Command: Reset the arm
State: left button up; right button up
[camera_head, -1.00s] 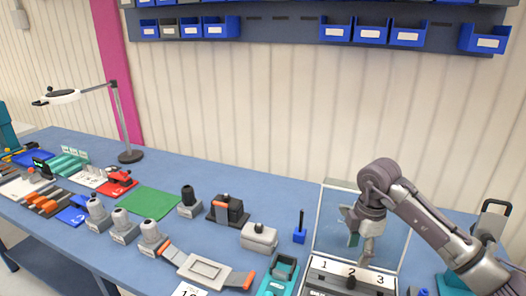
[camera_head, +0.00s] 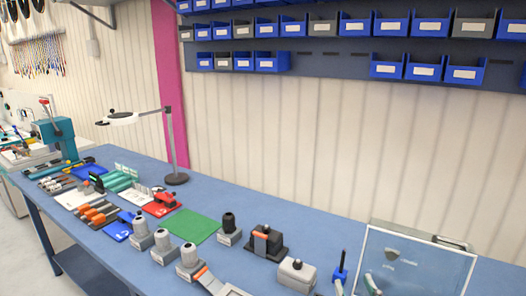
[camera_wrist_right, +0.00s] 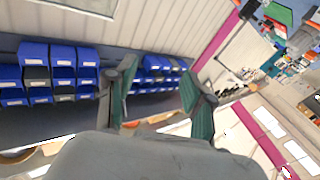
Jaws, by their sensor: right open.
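My right gripper (camera_head: 382,268) shows only in part at the lower right of the head view, its fingertips by the clear framed panel (camera_head: 432,262); the rest of the arm is out of that view. In the right wrist view the gripper (camera_wrist_right: 160,97) is open, its two green-padded fingers spread apart with nothing between them. Beyond the fingers, the wall and rows of blue bins (camera_wrist_right: 62,55) appear tilted. My left gripper is in neither view.
The blue workbench (camera_head: 330,228) holds several grey-topped fixtures, a green mat (camera_head: 190,226), a desk lamp (camera_head: 174,150) and a white-grey block (camera_head: 297,275). Blue bins (camera_head: 423,67) hang on the wall above. The bench's back strip is clear between lamp and panel.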

jog(key=s+d+f+m+g+h, duration=0.2)
jog(key=s+d+f+g+h, duration=0.15)
jog(key=s+f+g, duration=0.8)
jog(key=s+a+f+n+g+y, duration=0.1)
jog(key=s+a+f+g+y, duration=0.2)
jog(key=s+f, duration=0.9)
jog(key=s+d+f+g+b, duration=0.1)
jog(key=s+f+g+b, duration=0.15)
jog(key=f, duration=2.45)
jog(key=s+d+f+g+b, duration=0.1)
jog(key=s+d+f, duration=0.2)
jog(key=s+f, duration=1.4)
jog(key=shift+n+b, duration=0.35)
jog(key=shift+n, duration=0.05)
jog(key=shift+s+f+h, duration=0.1)
jog(key=shift+s+h, duration=0.05)
jog(key=shift+h, duration=0.1)
